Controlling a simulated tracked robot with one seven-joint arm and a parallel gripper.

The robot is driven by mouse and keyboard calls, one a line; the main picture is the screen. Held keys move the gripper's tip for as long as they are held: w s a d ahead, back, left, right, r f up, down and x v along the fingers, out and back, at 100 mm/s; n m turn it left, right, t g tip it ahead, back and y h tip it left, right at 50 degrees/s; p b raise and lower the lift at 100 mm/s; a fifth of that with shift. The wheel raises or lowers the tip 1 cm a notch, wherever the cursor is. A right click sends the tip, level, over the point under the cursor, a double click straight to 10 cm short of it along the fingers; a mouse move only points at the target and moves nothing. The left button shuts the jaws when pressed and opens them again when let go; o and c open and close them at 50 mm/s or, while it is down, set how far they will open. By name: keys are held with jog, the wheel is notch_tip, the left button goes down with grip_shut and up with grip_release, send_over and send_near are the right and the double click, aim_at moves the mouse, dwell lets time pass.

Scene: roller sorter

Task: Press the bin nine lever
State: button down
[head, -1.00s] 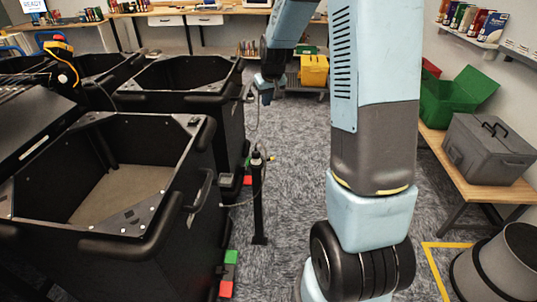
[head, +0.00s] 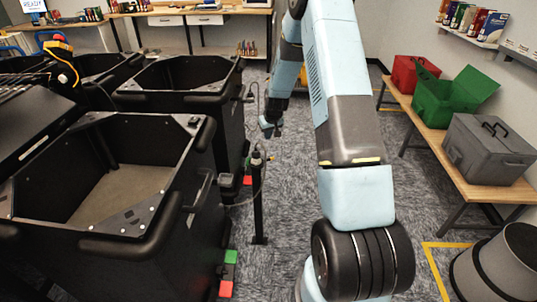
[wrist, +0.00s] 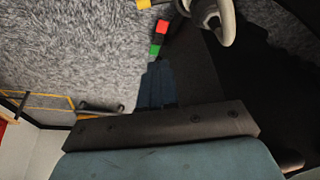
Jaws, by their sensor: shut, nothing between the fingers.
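No number marks any lever as bin nine's, so I cannot tell which one it is. A black post (head: 258,205) stands upright on the carpet beside the near bin, with a dark head and a small yellow tip. Red and green blocks (head: 230,257) lie low at the near bin's foot; another red block (head: 247,180) is farther back. My gripper (head: 270,130) is shut and empty, pointing down above and just beyond the post's head in the head view. In the wrist view a red and green pair (wrist: 159,38) shows on the floor, near a pale rounded part (wrist: 215,18).
Black open bins (head: 110,195) line the left side. A wooden bench (head: 455,160) on the right carries red, green and grey boxes. A grey round container (head: 505,260) stands at the lower right. Carpet between bins and bench is mostly free.

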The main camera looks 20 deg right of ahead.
aim_at(269, 160)
jog(key=shift+f, duration=0.2)
notch_tip(269, 160, down, 10)
jog(key=shift+s, duration=0.25)
dwell(0.9)
dwell(0.4)
